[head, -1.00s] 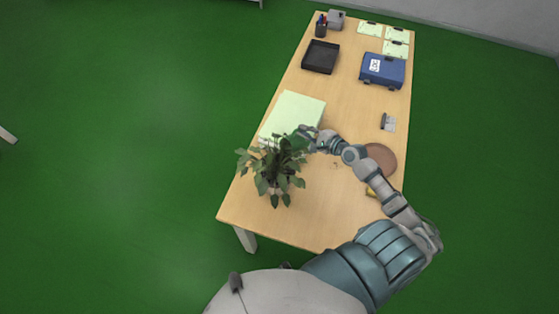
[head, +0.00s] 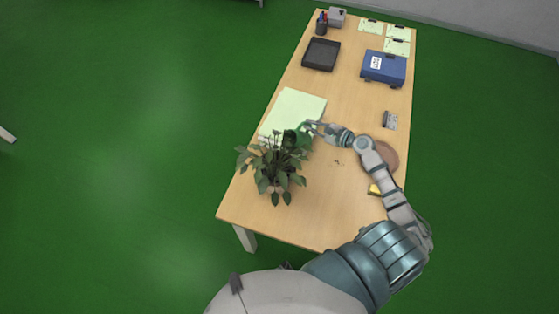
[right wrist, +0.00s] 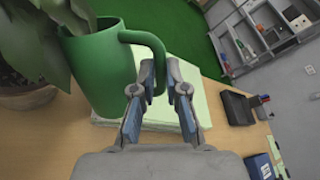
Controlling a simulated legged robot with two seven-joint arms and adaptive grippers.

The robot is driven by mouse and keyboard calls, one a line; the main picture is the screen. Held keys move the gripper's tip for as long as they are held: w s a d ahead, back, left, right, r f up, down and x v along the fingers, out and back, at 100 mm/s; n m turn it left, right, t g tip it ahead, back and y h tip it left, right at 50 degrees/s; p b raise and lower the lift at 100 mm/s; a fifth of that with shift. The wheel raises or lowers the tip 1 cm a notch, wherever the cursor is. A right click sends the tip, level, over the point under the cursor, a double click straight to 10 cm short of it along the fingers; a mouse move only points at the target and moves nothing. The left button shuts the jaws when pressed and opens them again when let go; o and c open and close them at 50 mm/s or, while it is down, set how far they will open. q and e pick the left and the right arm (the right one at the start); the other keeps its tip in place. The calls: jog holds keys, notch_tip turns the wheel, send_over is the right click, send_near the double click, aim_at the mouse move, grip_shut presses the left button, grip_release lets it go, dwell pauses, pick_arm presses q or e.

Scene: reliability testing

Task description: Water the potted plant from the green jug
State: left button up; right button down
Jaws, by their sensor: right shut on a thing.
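The potted plant (head: 272,168) stands near the left edge of the table in the head view. Its leaves and part of its pot (right wrist: 28,95) show at the left of the right wrist view. The green jug (right wrist: 100,68) is beside the plant, its handle between the fingers of my right gripper (right wrist: 160,90). In the head view the jug (head: 303,136) is partly hidden by leaves, next to my right gripper (head: 313,127). The jug is tilted a little in the wrist view; I cannot tell whether water flows. My left gripper is not in view.
A pale green pad (head: 296,106) lies behind the plant. A black tray (head: 321,54), a pen cup (head: 321,26) and a blue binder box (head: 384,68) stand farther back. A brown round mat (head: 388,155) lies under my right arm. The table's front is clear.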

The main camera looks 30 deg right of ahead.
jog(key=shift+w+d+r+m, duration=0.1)
jog(key=shift+w+d+m, duration=0.1)
jog(key=shift+d+m, duration=0.15)
jog(key=shift+d+f+y, duration=0.3)
jog(key=shift+d+y, duration=0.1)
dwell(1.3)
jog(key=w+d+f+m+t+y+b, duration=0.1)
jog(key=d+f+m+t+b, duration=0.1)
jog(key=d+f+m+b, duration=0.2)
jog(key=shift+d+m+y, duration=0.4)
jog(key=shift+d+m, duration=0.85)
jog(key=shift+d, duration=0.35)
jog(key=shift+w, duration=0.1)
jog(key=shift+f, duration=0.1)
